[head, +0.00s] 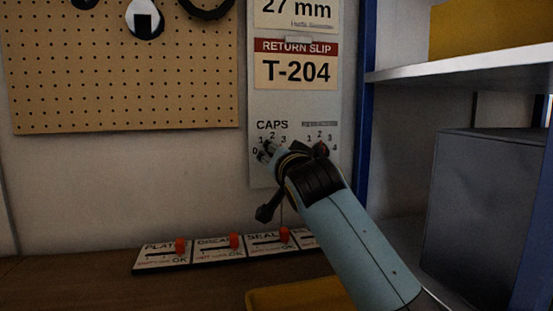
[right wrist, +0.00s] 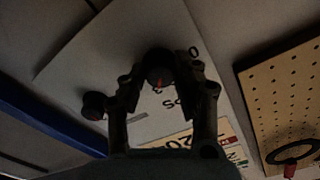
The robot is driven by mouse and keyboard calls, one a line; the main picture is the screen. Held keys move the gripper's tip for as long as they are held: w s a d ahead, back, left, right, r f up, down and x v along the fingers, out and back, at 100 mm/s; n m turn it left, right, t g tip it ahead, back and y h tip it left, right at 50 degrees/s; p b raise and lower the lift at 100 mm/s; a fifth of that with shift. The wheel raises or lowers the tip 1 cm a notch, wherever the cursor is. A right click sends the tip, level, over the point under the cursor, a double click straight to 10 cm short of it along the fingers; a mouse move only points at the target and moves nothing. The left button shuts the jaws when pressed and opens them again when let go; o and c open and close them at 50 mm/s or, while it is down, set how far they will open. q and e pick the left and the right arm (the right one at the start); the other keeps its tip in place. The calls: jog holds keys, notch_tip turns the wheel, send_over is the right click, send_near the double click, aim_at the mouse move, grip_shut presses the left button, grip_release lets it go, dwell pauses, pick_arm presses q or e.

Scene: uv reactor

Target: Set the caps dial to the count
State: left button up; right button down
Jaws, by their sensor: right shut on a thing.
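The caps dial (right wrist: 158,68) is a dark round knob with a red mark, on a pale wall panel (head: 292,110). In the head view the CAPS label and digits 0 to 3 show around it, and my gripper hides the knob. My right gripper (head: 268,152) reaches up to the dial from the lower right. In the right wrist view its fingers (right wrist: 163,88) stand on both sides of the knob, and it is shut on it. I cannot tell which digit the mark points to. My left gripper is not in view.
A second small dial (head: 321,151) with a red mark sits right of the caps dial, close to my wrist. A return slip (head: 296,72) reading T-204 hangs above. Switch plates with orange knobs (head: 233,241) lie below. A blue post (head: 362,100) and shelf (head: 460,66) stand right.

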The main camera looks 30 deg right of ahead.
jog(key=c, duration=1)
grip_release()
jog(key=shift+s, duration=0.1)
jog(key=v, duration=1.1)
jog(key=shift+s+a, duration=0.1)
jog(key=shift+s, duration=0.3)
